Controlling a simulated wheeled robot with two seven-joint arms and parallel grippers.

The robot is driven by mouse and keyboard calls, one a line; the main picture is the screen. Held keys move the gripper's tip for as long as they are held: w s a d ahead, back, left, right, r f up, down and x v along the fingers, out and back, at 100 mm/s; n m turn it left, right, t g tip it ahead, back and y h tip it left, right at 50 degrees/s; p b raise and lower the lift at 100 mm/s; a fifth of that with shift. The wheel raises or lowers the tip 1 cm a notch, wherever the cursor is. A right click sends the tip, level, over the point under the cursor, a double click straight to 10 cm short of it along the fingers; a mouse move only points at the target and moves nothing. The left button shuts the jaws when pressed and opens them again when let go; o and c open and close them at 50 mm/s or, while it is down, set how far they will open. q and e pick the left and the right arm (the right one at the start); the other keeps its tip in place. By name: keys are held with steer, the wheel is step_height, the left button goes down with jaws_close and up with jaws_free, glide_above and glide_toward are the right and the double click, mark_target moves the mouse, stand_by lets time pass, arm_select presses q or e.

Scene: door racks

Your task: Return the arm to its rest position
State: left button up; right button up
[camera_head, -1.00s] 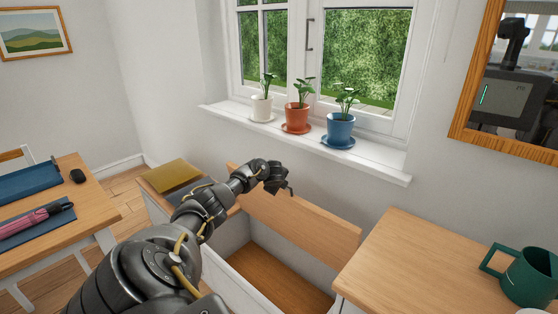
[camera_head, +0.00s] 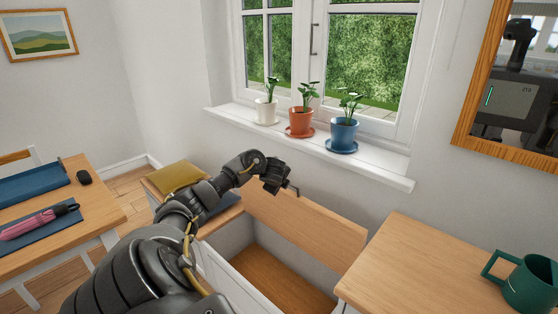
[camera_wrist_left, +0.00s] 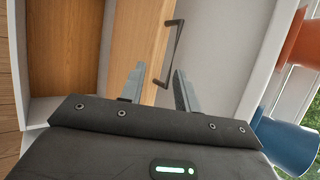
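My left arm reaches in from the lower left in the head view. Its gripper (camera_head: 281,187) is over the raised wooden lid (camera_head: 315,222) of the bench box. My right gripper is not in view.
A windowsill (camera_head: 385,171) above holds white, orange and blue (camera_head: 343,133) plant pots. A wooden counter (camera_head: 410,265) with a green mug (camera_head: 530,281) is at right. A desk with a pink umbrella (camera_head: 35,224) is at left. A yellow cushion (camera_head: 178,177) lies beside the box opening.

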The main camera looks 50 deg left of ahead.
arm_select(q)
steer(key=shift+v, duration=0.75)
